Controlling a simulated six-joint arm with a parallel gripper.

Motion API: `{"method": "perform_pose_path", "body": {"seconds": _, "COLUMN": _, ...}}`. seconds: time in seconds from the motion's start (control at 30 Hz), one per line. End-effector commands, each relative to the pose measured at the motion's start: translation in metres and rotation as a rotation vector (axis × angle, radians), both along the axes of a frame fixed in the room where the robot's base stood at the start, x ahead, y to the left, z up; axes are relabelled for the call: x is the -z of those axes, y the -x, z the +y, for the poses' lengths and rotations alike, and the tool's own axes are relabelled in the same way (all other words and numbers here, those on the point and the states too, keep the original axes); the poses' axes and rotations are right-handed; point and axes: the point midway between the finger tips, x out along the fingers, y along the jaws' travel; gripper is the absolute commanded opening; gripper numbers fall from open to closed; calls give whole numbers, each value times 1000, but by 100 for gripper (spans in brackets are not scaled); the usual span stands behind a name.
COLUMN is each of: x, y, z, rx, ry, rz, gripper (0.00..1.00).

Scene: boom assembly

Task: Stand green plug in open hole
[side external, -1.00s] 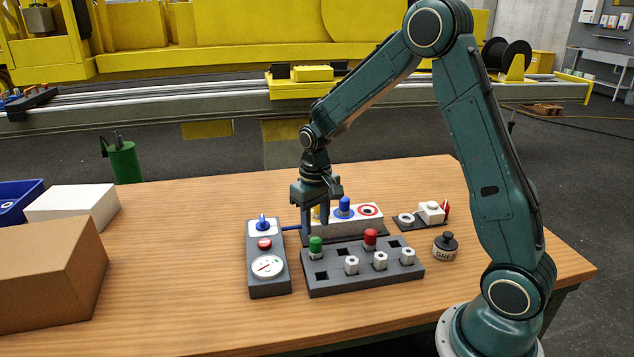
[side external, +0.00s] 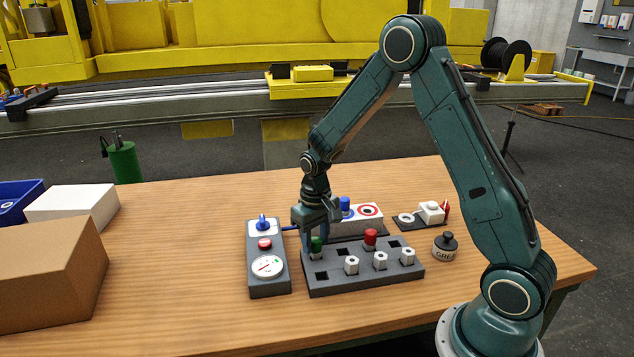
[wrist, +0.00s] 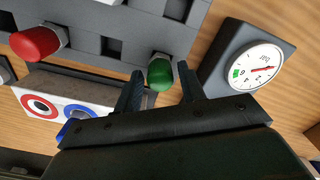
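The green plug (side external: 316,243) stands upright in the back left of the dark grey block (side external: 362,279). It also shows in the wrist view (wrist: 160,73). My gripper (side external: 315,238) is low over the plug. In the wrist view my gripper's fingers (wrist: 160,84) are open, one on each side of the plug, with gaps left on both sides. The block has open square holes, such as one at its front left (side external: 321,275) and one behind the white nuts (side external: 341,251). A red plug (side external: 370,237) stands in its back row.
A grey gauge box (side external: 267,283) stands close left of the block. Behind the block is a white box (side external: 378,222) with a blue knob (side external: 345,205) and a ringed mark. A grease pot (side external: 445,246) stands to the right.

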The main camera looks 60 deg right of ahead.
Motion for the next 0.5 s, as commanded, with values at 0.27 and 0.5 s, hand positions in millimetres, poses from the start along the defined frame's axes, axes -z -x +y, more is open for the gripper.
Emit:
{"method": "perform_pose_path", "body": {"seconds": 0.27, "x": 0, "y": 0, "z": 0, "rx": 0, "ry": 0, "rz": 0, "gripper": 24}}
{"method": "perform_pose_path", "body": {"seconds": 0.5, "x": -1, "y": -1, "z": 0, "rx": 0, "ry": 0, "rz": -1, "gripper": 5}}
